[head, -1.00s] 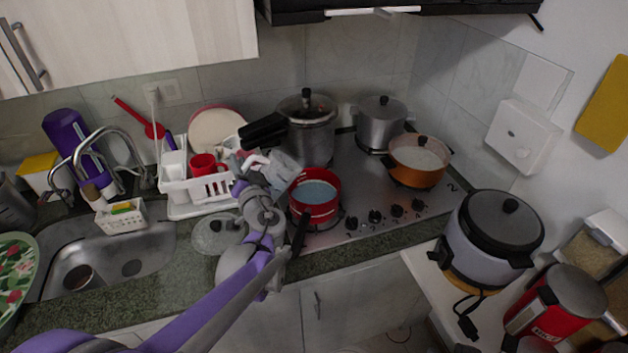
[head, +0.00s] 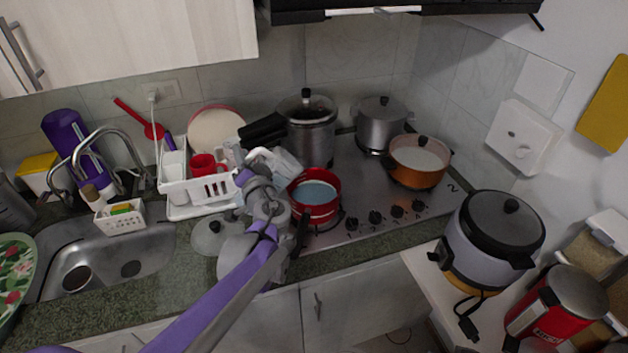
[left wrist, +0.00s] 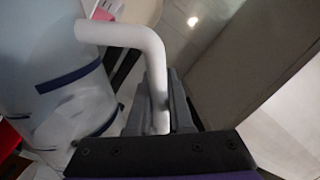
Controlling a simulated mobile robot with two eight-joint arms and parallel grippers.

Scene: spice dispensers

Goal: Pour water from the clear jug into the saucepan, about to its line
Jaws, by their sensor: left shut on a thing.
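The red saucepan (head: 329,210) stands on the front left of the stove, with pale blue water in it. Its dark handle points toward the front and is partly behind my left arm. My left gripper (head: 256,165) is just left of the saucepan and shut on the jug's handle. The clear jug (head: 289,163) is held above the saucepan's back left rim, partly hidden by the gripper. In the left wrist view, the fingers (left wrist: 160,110) close around the white handle; the jug's body (left wrist: 45,70) has a dark blue band. My right gripper is out of view.
A pressure cooker (head: 311,140) stands behind the saucepan, and an orange pot (head: 418,175) to its right. A white dish rack (head: 200,190) and a glass lid (head: 212,236) lie to the left. The stove front is clear.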

